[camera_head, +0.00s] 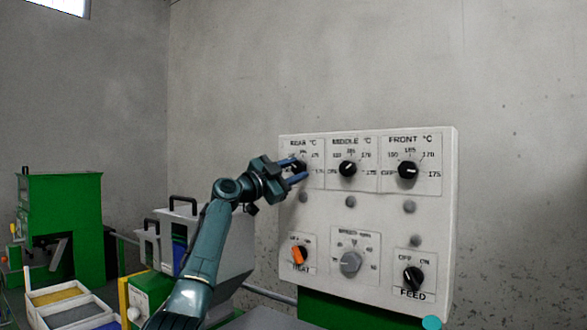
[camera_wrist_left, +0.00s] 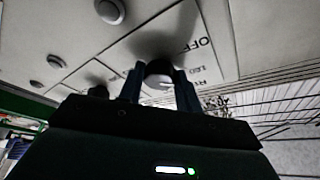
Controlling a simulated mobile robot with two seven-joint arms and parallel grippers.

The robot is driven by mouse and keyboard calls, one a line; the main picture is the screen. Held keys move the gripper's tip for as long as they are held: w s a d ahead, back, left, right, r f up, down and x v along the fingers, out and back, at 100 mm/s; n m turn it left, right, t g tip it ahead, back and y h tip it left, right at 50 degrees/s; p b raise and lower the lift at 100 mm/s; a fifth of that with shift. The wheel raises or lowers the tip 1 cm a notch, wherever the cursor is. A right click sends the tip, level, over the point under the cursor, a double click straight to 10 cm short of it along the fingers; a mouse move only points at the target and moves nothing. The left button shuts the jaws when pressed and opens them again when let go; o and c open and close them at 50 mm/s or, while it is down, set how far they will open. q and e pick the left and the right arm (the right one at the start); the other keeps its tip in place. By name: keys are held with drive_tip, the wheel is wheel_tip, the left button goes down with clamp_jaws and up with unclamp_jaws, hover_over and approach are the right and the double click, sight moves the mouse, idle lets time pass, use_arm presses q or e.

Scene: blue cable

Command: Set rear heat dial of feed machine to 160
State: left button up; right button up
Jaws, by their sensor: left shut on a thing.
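The feed machine's white control panel (camera_head: 330,218) stands right of centre in the head view. Its rear heat dial (camera_head: 301,167) is a black knob at the top left, partly hidden by my left gripper (camera_head: 296,170). In the left wrist view my left gripper (camera_wrist_left: 160,85) is shut on the rear heat dial (camera_wrist_left: 159,72), one finger on each side. The scale around the dial is partly hidden, and I cannot read its pointer. My right gripper is not in view.
The middle dial (camera_head: 348,169) and front dial (camera_head: 408,170) sit to the right. Below are an orange heat switch (camera_head: 298,255), a grey speed knob (camera_head: 351,262) and a black feed switch (camera_head: 413,278). Green machinery (camera_head: 65,225) and a compartment tray (camera_head: 70,308) are at left.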

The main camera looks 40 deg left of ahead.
use_arm(q)
drive_tip(key=shift+m, duration=0.6)
drive_tip(key=o, duration=1)
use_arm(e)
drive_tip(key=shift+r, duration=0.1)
use_arm(q)
drive_tip(key=shift+r, duration=0.25)
wheel_tip(320, 180, up, 10)
drive_tip(key=p, duration=0.2)
drive_tip(key=shift+f+p, duration=0.15)
drive_tip(key=shift+p, duration=0.2)
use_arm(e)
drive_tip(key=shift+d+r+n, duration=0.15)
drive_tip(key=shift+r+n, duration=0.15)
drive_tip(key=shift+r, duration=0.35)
